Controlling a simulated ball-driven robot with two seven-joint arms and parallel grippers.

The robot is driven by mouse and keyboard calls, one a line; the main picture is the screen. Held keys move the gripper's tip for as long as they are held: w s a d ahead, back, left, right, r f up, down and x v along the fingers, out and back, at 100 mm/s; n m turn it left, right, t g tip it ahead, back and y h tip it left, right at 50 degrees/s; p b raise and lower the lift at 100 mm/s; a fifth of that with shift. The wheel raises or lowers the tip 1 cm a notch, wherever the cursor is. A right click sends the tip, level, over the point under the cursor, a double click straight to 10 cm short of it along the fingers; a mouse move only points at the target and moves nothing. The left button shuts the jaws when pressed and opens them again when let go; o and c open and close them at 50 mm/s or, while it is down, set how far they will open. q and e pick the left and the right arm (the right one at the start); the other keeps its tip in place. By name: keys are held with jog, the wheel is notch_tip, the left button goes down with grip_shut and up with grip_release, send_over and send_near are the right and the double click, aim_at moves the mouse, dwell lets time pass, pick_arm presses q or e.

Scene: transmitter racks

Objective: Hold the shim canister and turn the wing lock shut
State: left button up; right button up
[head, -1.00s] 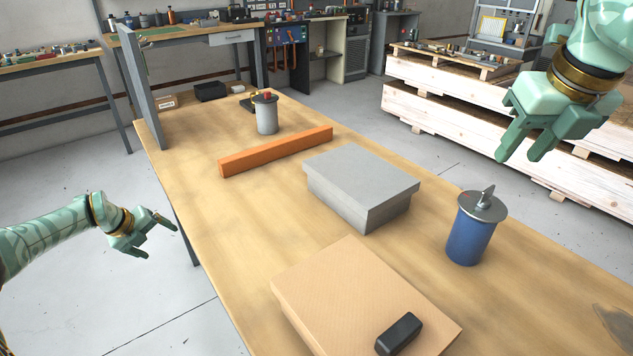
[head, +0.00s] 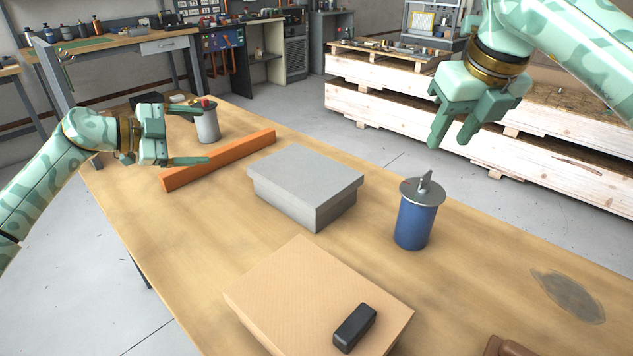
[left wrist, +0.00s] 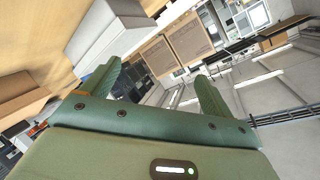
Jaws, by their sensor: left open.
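A blue canister (head: 415,226) stands upright on the right part of the wooden table. Its grey round lid (head: 421,193) carries an upright wing-shaped knob (head: 425,182). A grey canister (head: 207,126) with red and yellow bits on top stands toward the back left. My left gripper (head: 190,135) is open and empty, above the table's left side and in front of the grey canister in the picture. Its spread fingers also show in the left wrist view (left wrist: 160,75). My right gripper (head: 453,135) hangs above and behind the blue canister in the picture, fingers apart and empty.
A grey box (head: 308,180) sits mid-table, with an orange bar (head: 220,160) behind it. A cardboard box (head: 270,290) with a black block (head: 355,327) on it lies in front. A brown object (head: 508,346) shows at the bottom edge. Table around the blue canister is clear.

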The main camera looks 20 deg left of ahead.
aim_at(419, 202)
pick_arm(q)
jog(key=d+r+n+g+h, duration=0.1)
jog(key=d+r+g+h, duration=0.2)
jog(key=d, duration=0.9)
jog(key=d+r+n+h, duration=0.1)
jog(key=d+r+h, duration=0.35)
jog(key=d, duration=0.65)
jog(key=s+d+f+g+y, duration=0.2)
jog(key=d+f+g, duration=0.1)
jog(key=d+f, duration=0.65)
jog(key=shift+n, duration=0.5)
jog(key=x, duration=0.5)
jog(key=f+x, duration=0.1)
jog(key=x, duration=0.9)
jog(key=shift+w+f, duration=0.25)
jog(key=shift+f, duration=0.1)
jog(key=c, duration=1.3)
jog(key=shift+c, duration=0.2)
